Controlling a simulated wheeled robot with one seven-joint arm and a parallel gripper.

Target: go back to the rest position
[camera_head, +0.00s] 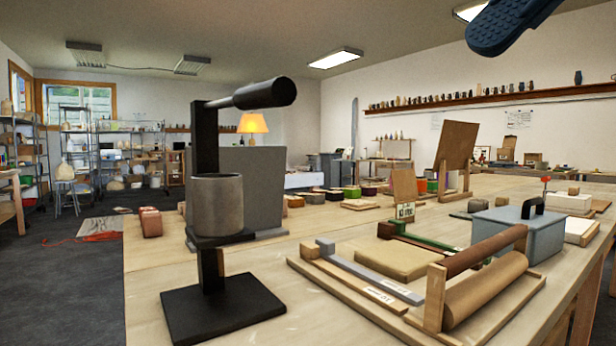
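A blue slotted part (510,22), which looks like part of my own arm, cuts into the top right of the head camera view, high above the workbench (150,262). The blue part is apart from everything on the bench.
A tall black stand (222,307) with a grey cup (217,205) rises at the front left. A grey panel (262,190) stands behind it. Wooden racks with rolls (484,287) and a blue-grey box (520,238) fill the right. A lit lamp (252,123) is far back.

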